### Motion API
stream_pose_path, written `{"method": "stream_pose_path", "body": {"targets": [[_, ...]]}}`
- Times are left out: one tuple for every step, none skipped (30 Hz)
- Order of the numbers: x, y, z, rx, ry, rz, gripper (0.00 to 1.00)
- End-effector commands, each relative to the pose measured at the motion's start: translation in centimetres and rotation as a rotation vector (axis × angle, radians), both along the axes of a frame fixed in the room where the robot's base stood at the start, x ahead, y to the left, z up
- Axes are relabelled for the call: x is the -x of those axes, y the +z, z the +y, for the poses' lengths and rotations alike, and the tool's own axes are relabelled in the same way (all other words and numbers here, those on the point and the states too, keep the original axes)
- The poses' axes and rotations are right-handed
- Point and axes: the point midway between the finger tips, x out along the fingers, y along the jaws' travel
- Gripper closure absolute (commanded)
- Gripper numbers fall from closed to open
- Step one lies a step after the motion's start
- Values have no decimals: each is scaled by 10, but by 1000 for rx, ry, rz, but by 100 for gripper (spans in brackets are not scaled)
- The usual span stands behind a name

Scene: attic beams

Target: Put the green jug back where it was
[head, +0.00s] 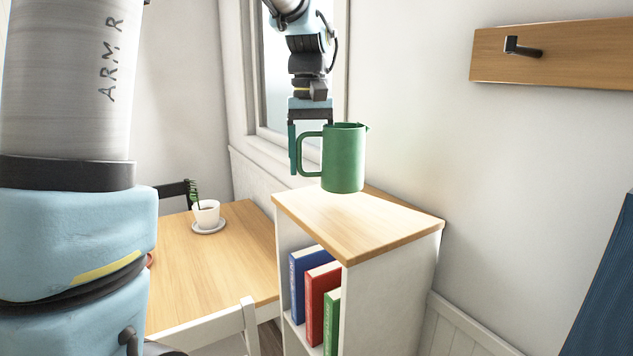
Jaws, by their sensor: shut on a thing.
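The green jug (344,160) is upright at the back of the wooden top of a white bookshelf (352,222). Its handle points left and its spout points right. My gripper (308,150) points down at the jug's left side, around its handle, and is shut on the jug. One finger shows left of the handle; the other is hidden behind the jug. The jug's base looks at or just above the shelf top; I cannot tell whether it touches.
A wooden table (190,262) stands left with a white cup (206,213) on a saucer (208,227). Books (321,292) fill the shelf below. A wall hook (522,47) is at upper right. The front of the shelf top is clear.

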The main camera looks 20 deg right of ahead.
Motion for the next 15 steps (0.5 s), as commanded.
{"method": "stream_pose_path", "body": {"targets": [[0,-3,0,0,0,1,100],[0,-6,0,0,0,0,100],[-1,-8,0,1,0,-1,100],[0,-11,0,0,0,0,100],[0,-13,0,0,0,1,100],[0,-18,0,0,0,1,100],[0,-21,0,0,0,1,100],[0,-25,0,0,0,2,100],[0,-31,0,0,0,2,100],[0,-35,0,0,0,2,100],[0,-38,0,0,-1,2,100],[0,-42,0,0,-1,1,100],[0,-44,-1,1,-1,0,100],[0,-46,-1,1,-1,-1,100],[0,-47,-1,1,-1,-2,100]]}}
